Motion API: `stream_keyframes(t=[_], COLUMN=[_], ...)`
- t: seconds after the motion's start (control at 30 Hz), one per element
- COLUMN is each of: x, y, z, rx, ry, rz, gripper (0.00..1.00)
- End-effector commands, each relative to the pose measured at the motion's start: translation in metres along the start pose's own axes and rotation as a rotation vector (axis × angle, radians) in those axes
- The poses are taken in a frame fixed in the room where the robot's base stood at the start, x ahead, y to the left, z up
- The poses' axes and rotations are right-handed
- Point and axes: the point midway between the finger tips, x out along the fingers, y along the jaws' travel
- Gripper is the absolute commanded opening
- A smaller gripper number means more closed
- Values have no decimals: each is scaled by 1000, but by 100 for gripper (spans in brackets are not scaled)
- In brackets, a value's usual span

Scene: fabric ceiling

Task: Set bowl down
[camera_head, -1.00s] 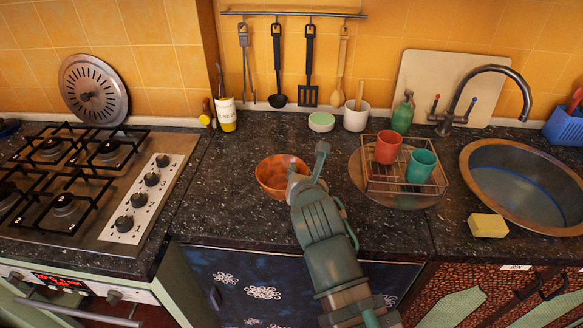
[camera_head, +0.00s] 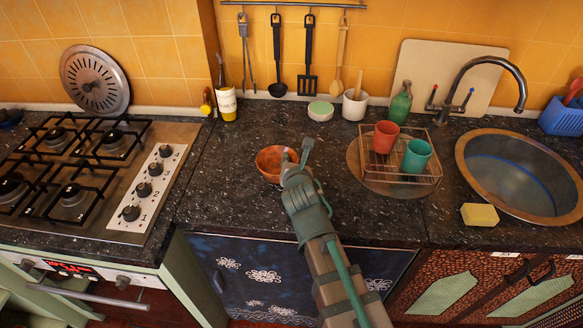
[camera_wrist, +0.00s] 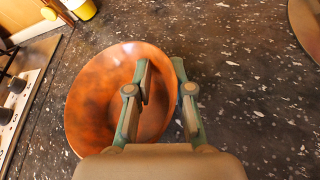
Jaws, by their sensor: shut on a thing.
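The bowl (camera_head: 270,163) is orange-brown and round, over the dark speckled counter (camera_head: 238,200) between the stove and the dish rack. It also shows in the wrist view (camera_wrist: 100,85), seen from above with its open side up. My gripper (camera_head: 296,158) is at the bowl's right side. In the wrist view my gripper (camera_wrist: 163,82) is shut on the bowl's right rim, one finger inside the bowl and one outside. The bowl looks on or very close to the counter; I cannot tell if it touches.
A stove (camera_head: 95,180) stands to the left. A wire dish rack (camera_head: 400,175) with a red cup (camera_head: 385,137) and a teal cup (camera_head: 416,156) stands to the right. A sink (camera_head: 520,175) and a yellow sponge (camera_head: 479,214) are farther right. Counter around the bowl is clear.

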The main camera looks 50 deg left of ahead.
Motion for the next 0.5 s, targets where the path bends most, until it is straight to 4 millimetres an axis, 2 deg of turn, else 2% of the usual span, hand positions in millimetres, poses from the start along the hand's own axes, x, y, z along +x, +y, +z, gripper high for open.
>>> stream_keyframes(t=[0.23,0.5], x=[10,12], y=[-8,-8], z=[-24,-26], rx=[-1,0], ry=[2,-1], rz=[-1,1], gripper=[0,0])
